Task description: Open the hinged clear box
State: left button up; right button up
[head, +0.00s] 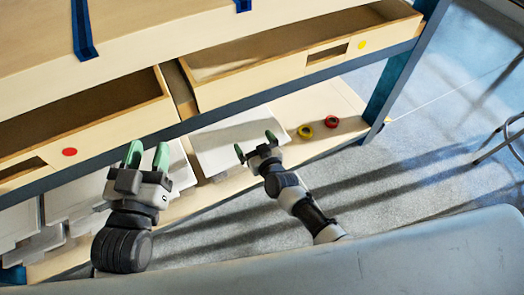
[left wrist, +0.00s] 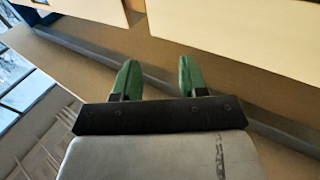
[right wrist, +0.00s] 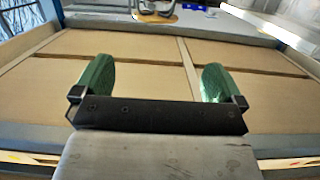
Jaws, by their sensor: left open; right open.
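I cannot pick out a hinged clear box with certainty in any view. In the right wrist view, a small pale object with a dark outline (right wrist: 154,5) is cut off at the top edge; I cannot tell what it is. My left gripper (head: 147,155) is open and empty in front of the workbench, below the left drawer; its green fingers also show in the left wrist view (left wrist: 158,68). My right gripper (head: 255,145) is open and empty, further right, in front of the lower shelf. Its fingers stand wide apart in the right wrist view (right wrist: 156,70).
A left drawer with a red dot (head: 69,152) and a right drawer with a yellow dot (head: 362,44) stand open and look empty.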

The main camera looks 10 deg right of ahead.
pick_arm(q)
jog(key=shift+s+a+f+g+y+p, duration=0.25)
jog(key=shift+f+g, duration=0.6)
jog(key=shift+f, duration=0.1)
jog(key=shift+s+a+f+g+y+p, duration=0.2)
jog(key=shift+f+g+y+p, duration=0.1)
jog(key=shift+f+g, duration=0.55)
jog(key=shift+s+a+f+g+y+p, duration=0.25)
jog(key=shift+f+g, duration=0.55)
jog(key=shift+f, duration=0.2)
pick_arm(e)
jog(key=shift+v, duration=2.55)
